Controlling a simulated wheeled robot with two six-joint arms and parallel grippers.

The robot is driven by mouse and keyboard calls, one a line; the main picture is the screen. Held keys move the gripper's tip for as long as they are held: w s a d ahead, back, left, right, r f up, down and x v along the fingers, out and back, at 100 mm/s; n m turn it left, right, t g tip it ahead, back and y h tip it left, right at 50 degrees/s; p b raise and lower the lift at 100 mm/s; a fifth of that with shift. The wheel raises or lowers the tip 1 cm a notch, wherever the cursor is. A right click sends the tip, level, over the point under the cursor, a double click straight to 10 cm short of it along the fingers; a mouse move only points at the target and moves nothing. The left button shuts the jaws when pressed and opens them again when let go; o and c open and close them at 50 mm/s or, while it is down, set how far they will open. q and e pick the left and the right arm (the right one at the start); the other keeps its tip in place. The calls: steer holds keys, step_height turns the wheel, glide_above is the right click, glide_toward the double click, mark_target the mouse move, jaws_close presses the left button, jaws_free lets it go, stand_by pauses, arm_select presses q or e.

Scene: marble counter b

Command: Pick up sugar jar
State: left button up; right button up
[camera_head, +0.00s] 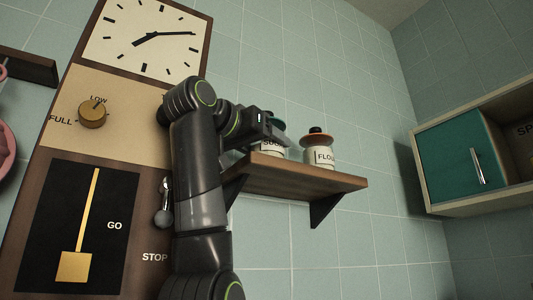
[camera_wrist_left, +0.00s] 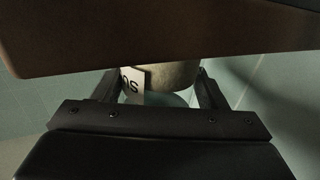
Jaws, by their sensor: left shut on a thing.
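The sugar jar (camera_head: 270,150), pale with a partly covered label and a bit of teal at its top, is at the left part of the wooden wall shelf (camera_head: 290,172). My left gripper (camera_head: 280,138) is in front of it and hides much of it. In the left wrist view, the pale jar (camera_wrist_left: 172,76) with upside-down letters "SU" sits between the two fingers of my left gripper (camera_wrist_left: 158,90), which is shut on it. I cannot tell whether the jar touches the shelf. My right gripper is not in view.
A flour jar (camera_head: 319,154) with a reddish lid and dark knob stands just to the right on the shelf. A large clock panel (camera_head: 146,38) with a lever is at the left. A teal-door cabinet (camera_head: 458,158) is at the right. The shelf board (camera_wrist_left: 120,45) crosses the top of the wrist view.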

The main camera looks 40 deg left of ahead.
arm_select(q)
steer(key=shift+c, duration=0.6)
steer(key=shift+r, duration=0.15)
steer(key=shift+w+r, duration=0.1)
steer(key=shift+r, duration=0.3)
step_height(320, 180, up, 2)
steer(key=shift+p, duration=0.5)
step_height(320, 180, up, 2)
steer(key=shift+r+p, duration=0.1)
steer(key=shift+p, duration=0.3)
steer(key=shift+r+p, duration=0.95)
steer(key=shift+r, duration=1.35)
